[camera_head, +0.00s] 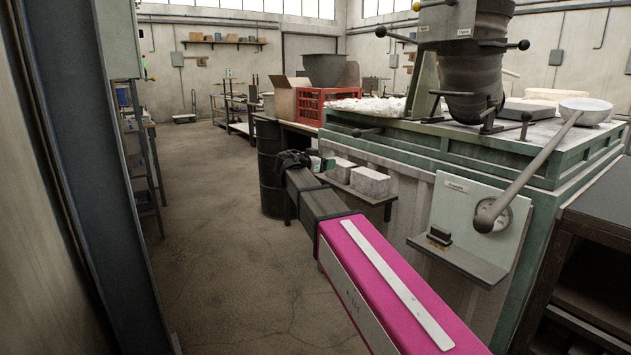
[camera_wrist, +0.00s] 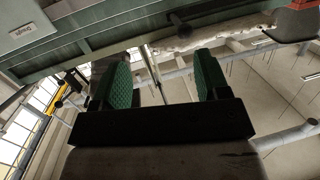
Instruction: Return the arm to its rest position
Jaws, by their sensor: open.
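My arm, with a magenta and white section and dark links, reaches forward from the lower right of the head view. My gripper (camera_head: 322,164) is small and dark at its far end, beside the front of the green furnace stand (camera_head: 380,150). In the wrist view two green-padded fingers (camera_wrist: 163,75) stand wide apart with nothing held between them. The dark ladle-like vessel (camera_head: 476,60) hangs upright in its frame above the stand, clear of my gripper.
Grey blocks (camera_head: 370,182) lie on a low shelf close to my gripper. A dark drum (camera_head: 269,165) and a red crate (camera_head: 318,104) are just beyond. A grey lever (camera_head: 530,168) slants across the stand's front panel. The floor (camera_head: 220,230) at left is clear up to a steel post (camera_head: 90,170).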

